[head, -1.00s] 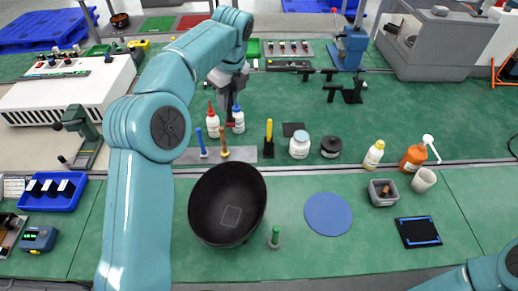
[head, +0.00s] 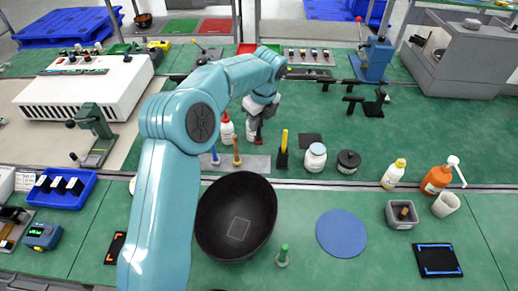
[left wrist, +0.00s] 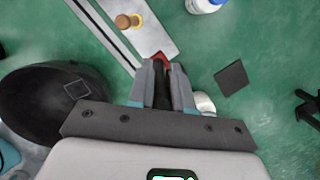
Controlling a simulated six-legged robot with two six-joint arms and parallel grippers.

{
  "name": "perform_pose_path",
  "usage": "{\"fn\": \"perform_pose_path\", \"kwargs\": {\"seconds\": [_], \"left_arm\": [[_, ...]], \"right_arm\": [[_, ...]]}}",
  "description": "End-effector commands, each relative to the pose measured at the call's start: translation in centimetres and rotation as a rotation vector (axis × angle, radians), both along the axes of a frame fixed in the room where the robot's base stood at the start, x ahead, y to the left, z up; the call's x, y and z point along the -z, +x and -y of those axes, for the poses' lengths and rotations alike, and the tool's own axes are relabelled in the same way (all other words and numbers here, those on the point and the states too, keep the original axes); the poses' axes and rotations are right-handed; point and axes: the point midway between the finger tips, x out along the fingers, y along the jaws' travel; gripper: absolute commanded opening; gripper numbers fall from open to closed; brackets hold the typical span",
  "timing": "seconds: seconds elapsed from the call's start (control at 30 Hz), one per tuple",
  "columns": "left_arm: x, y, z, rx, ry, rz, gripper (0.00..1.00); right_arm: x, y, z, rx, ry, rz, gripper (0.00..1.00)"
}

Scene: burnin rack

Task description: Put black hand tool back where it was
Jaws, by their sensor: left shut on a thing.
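My left gripper (head: 262,122) is shut on the black hand tool (head: 259,140), a dark shaft with a red lower end. The tool hangs about upright at the right part of the grey strip (head: 257,162), between an orange-brown handle (head: 236,151) and a yellow-handled tool (head: 283,150). In the left wrist view the gripper (left wrist: 163,80) clasps the black shaft, and the red end shows past the fingertips, by the end of the grey strip (left wrist: 150,35). I cannot tell whether the red end touches the strip. My right gripper is out of view.
White bottles (head: 226,127) stand behind the strip. A blue handle (head: 214,157) stands at its left. A white jar (head: 315,157) and a black round pot (head: 348,162) stand to the right. A large black bowl (head: 212,215) lies in front.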

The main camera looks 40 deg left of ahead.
Motion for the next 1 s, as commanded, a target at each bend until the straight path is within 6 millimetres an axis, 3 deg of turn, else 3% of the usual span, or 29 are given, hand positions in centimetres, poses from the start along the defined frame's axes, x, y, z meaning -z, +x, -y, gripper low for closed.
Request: {"fn": "perform_pose_path", "kwargs": {"seconds": [0.1,0.2,0.37,0.6,1.0], "left_arm": [[3.3,0.1,0.1,0.002,-0.001,-0.005,0.00],[5.2,0.1,0.0,0.003,0.000,-0.003,0.00],[6.7,0.4,0.1,0.003,0.000,-0.001,0.00],[10.3,0.4,0.1,0.004,0.001,-0.003,0.00],[11.1,0.4,0.1,0.004,0.000,0.000,0.00]], "right_arm": [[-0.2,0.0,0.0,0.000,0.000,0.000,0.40],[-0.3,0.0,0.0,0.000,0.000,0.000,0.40],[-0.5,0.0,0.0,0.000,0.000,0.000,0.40],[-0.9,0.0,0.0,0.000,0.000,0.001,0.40],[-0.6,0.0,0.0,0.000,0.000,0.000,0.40]]}}
